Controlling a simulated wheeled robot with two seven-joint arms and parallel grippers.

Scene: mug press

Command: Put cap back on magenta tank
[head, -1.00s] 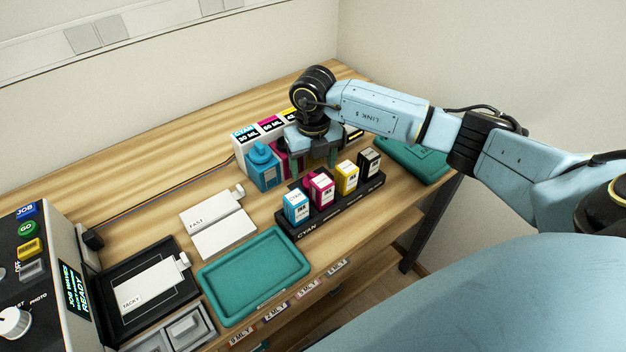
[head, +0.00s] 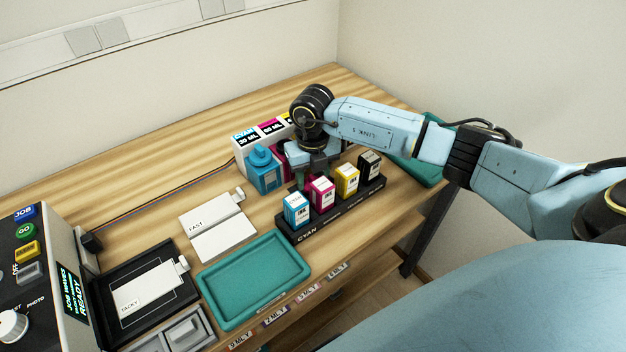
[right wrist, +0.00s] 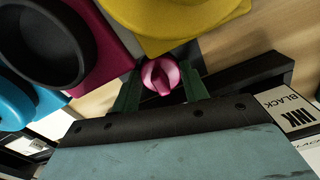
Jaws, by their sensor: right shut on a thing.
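My right gripper (head: 314,172) is low between the bottle row and the front cartridge rack. In the right wrist view, its green fingers (right wrist: 161,88) are shut on a small pink-magenta cap (right wrist: 160,75). The magenta tank (right wrist: 108,28) is at the upper left there, with a round black opening (right wrist: 45,40) on top and no cap on it. The cap is apart from the tank, to the right of the opening in that view. In the head view the gripper hides most of the magenta tank. My left gripper is not in view.
A cyan bottle (head: 265,168) and a yellow tank (right wrist: 175,18) flank the magenta tank. A black rack (head: 300,236) holds cyan, magenta, yellow and black cartridges close in front. A teal tray (head: 205,290) lies nearer. Bare wood lies at the back left.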

